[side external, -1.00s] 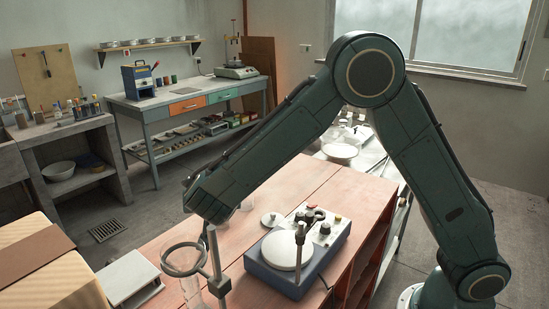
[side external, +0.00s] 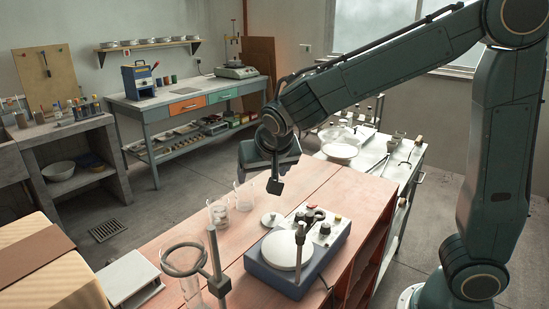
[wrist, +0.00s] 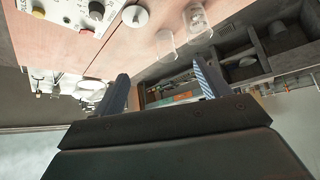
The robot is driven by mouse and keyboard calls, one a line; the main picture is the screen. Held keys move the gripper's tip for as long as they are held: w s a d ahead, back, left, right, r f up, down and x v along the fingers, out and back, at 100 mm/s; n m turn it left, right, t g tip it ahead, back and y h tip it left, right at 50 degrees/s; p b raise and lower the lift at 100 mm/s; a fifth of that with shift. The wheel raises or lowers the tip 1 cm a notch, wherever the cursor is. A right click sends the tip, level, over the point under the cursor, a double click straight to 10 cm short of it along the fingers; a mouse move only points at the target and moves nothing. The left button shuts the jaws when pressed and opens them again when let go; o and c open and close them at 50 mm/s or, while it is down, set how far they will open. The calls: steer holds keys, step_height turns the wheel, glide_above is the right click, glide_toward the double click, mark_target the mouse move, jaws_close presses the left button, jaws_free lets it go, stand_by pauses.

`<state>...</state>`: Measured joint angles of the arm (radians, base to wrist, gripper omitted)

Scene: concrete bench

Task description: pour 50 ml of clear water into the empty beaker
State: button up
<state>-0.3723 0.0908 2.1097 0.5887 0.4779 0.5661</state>
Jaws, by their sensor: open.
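Two small clear glass beakers stand upright on the reddish bench top. In the side view, one beaker (side external: 218,214) is nearer the ring stand and the other beaker (side external: 243,196) is further back. In the wrist view they appear as a beaker (wrist: 198,19) at the top and a beaker (wrist: 167,43) lower left of it. The first seems to have something pale in it; I cannot tell how much water either holds. My gripper (side external: 274,186) is beyond and right of the beakers, above the bench, apart from them. In the wrist view its jaws (wrist: 162,82) are spread and empty.
A ring stand (side external: 216,262) with a glass vessel (side external: 193,290) below its ring is at the front. A blue hotplate-like device (side external: 296,258) and a small round lid (side external: 270,220) sit to the right. A side cart (side external: 385,155) holds bowls and tools.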

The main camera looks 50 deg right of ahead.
steer(key=s+d+r+n+y, duration=0.1)
steer(key=s+r+n+y, duration=0.1)
steer(key=s, duration=0.9)
steer(key=s+r+n+y, duration=0.1)
steer(key=s+n, duration=0.3)
steer(key=s, duration=0.8)
steer(key=shift+s+d+r+n+y, duration=0.15)
steer(key=shift+d+r+n+y, duration=0.25)
steer(key=shift+y, duration=0.2)
steer(key=shift+o, duration=0.4)
